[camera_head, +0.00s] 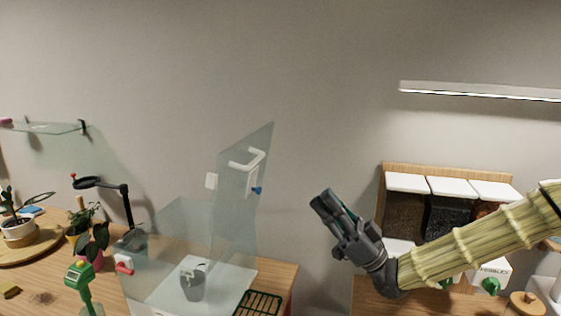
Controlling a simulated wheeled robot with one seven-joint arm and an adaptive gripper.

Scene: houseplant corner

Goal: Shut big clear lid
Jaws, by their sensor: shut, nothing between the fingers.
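The big clear lid (240,190) stands raised, nearly upright and a little tilted, at the right side of a clear box (175,225). A white bar handle (247,160) is on the lid's upper part. A grey pot-like container (193,284) sits inside the box on its white floor. My gripper (323,202) is shut and empty, in the air to the right of the lid and apart from it, pointing up and left.
Bins of dark material (448,212) stand at the right under a wall lamp (480,91). Left are potted plants (92,240), a green-headed tool (79,275) and a black ring stand (127,205). A dark green grate (258,304) lies at the table's front. Open air separates lid and gripper.

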